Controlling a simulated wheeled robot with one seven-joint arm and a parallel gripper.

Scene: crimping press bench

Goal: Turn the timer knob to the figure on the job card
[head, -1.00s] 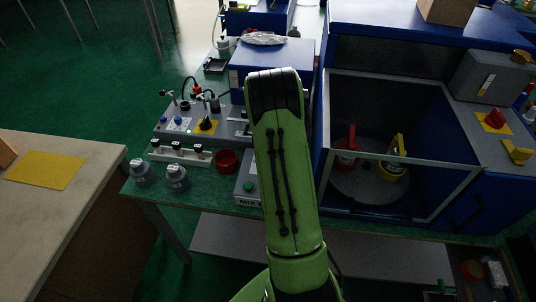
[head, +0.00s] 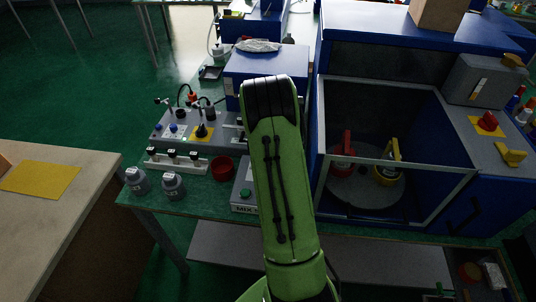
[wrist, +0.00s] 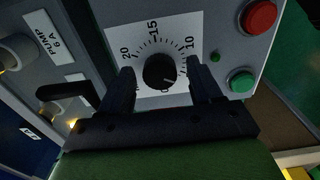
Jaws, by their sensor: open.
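The timer knob (wrist: 160,71) is a round black knob on a white dial plate with printed figures 20, 15 and 10 legible. Other figures below are covered by my gripper. A thin pale mark shows on the knob's lower right, but its exact reading is unclear. My gripper (wrist: 163,82) is open, with one dark finger on each side of the knob; I cannot tell whether they touch it. In the head view my green arm reaches over the bench and hides the gripper and knob. I cannot make out a job card with a readable figure.
In the wrist view, a red button (wrist: 259,17) and a green button (wrist: 242,81) sit right of the dial, and a "PUMP 6 A" label (wrist: 65,40) left. In the head view, grey bottles (head: 173,186), a red cup (head: 223,168) and a blue cabinet (head: 395,75) flank my arm.

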